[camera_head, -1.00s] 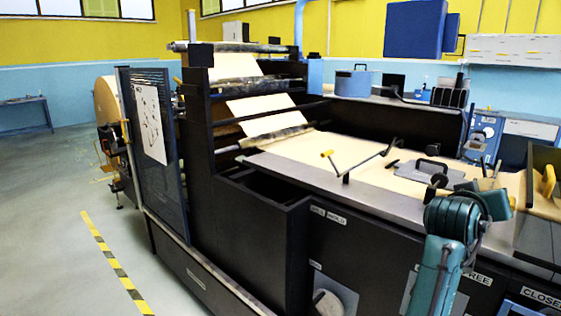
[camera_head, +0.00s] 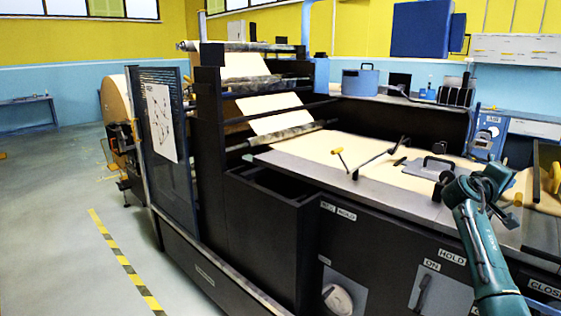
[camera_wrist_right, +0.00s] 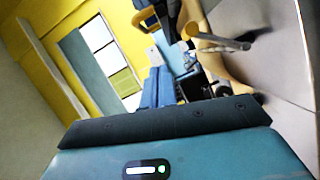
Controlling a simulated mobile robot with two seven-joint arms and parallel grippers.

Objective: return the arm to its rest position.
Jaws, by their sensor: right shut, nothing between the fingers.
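My right arm (camera_head: 484,250) comes in from the lower right in the head view, teal with dark joints. It folds back at the wrist in front of the machine's right part. My right gripper (camera_head: 507,190) is small there and partly hidden by the wrist; it is shut and holds nothing. In the right wrist view, a teal housing with a small light and a dark bar (camera_wrist_right: 165,122) fills the bottom; no object is held there. My left arm and gripper are not in view.
A black machine (camera_head: 265,235) with brown paper (camera_head: 350,150) on its bed stands close below and beside the arm. Small levers and a grey-handled plate (camera_head: 428,167) stand on the bed. A slatted side panel (camera_head: 165,165) is at left.

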